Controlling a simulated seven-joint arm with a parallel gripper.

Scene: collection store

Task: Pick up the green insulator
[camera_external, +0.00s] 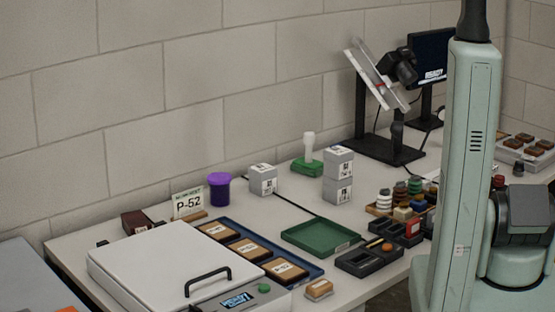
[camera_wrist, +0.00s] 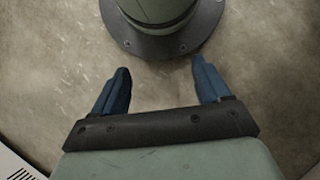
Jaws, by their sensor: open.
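Black trays (camera_external: 370,259) and a green tray (camera_external: 318,236) lie left of the insulators. Grey labelled boxes (camera_external: 337,190) and a green block with a white handle (camera_external: 308,166) stand behind. A monitor (camera_external: 431,57) and stand are at the back right.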

